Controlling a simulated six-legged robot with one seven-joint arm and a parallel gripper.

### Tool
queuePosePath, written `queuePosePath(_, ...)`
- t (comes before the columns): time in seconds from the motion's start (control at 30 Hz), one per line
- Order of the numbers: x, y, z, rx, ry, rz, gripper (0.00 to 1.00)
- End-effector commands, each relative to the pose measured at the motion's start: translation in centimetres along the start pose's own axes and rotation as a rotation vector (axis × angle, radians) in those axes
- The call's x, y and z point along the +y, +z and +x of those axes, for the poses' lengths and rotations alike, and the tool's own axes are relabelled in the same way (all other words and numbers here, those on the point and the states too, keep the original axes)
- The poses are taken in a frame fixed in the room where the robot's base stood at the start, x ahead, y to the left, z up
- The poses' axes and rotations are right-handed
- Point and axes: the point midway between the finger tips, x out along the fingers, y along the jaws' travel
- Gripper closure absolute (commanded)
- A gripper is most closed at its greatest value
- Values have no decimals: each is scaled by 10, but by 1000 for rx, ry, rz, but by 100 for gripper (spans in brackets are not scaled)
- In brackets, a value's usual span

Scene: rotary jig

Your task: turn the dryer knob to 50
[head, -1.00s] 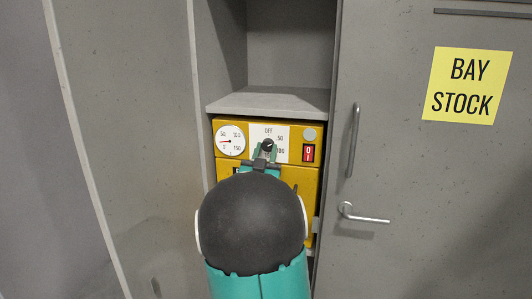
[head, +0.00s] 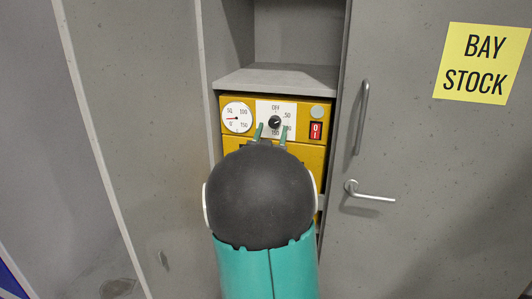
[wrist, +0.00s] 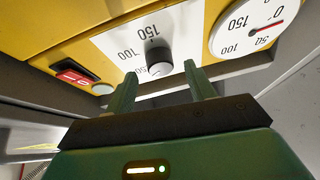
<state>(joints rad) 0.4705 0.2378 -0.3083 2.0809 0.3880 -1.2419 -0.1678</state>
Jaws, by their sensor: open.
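The yellow dryer panel (head: 232,148) sits in an open cabinet bay. Its black round knob (head: 275,122) is on a white dial plate marked OFF, 50, 100 and 150. The knob's light mark seems to point to the upper right, toward the 50 side, but it is small. The knob (wrist: 158,58) also shows upside down in the wrist view. My gripper (head: 270,133) is open, its two green fingers spread just below the knob. In the wrist view my gripper (wrist: 160,72) has a finger on either side of the knob's near end, holding nothing.
A round gauge (head: 237,117) with a red needle is left of the dial. A red rocker switch (head: 315,130) is to its right. A grey shelf (head: 275,78) lies above the panel. A closed door with a handle (head: 361,118) stands on the right.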

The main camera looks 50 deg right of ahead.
Motion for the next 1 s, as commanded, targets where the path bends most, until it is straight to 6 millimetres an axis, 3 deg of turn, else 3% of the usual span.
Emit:
queuePosePath(0.5, -1, 0, -106, -2, -2, 1, 46)
queuePosePath(0.7, 0, 0, -122, -1, -2, 0, 46)
queuePosePath(1.0, 0, 0, -123, -1, -1, 0, 46)
